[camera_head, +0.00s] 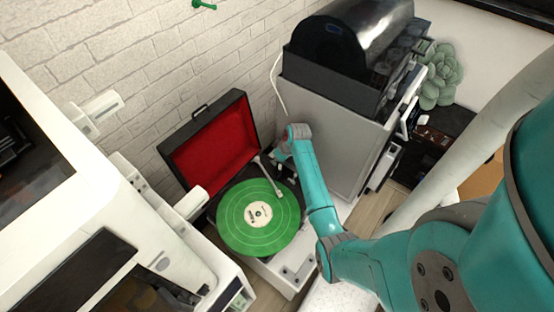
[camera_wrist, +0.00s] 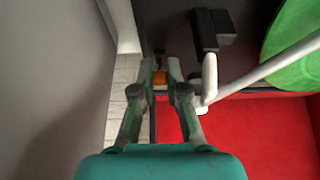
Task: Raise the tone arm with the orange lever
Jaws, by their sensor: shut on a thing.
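The orange lever (camera_wrist: 160,78) shows as a small orange piece between my fingertips in the wrist view. My gripper (camera_wrist: 160,66) is shut on it. In the head view my gripper (camera_head: 282,162) is at the right rear of the record player, and the lever cannot be made out there. The pale tone arm (camera_head: 268,178) reaches over the green record (camera_head: 237,222). In the wrist view the tone arm (camera_wrist: 262,72) runs to the right from beside my right finger. Whether its tip touches the record cannot be told.
The record player's open lid (camera_head: 212,142), lined in red, stands behind the record against the brick wall. A grey cabinet (camera_head: 325,125) with a black machine (camera_head: 345,50) on top stands close to my arm on the right. A white machine (camera_head: 150,235) stands at left.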

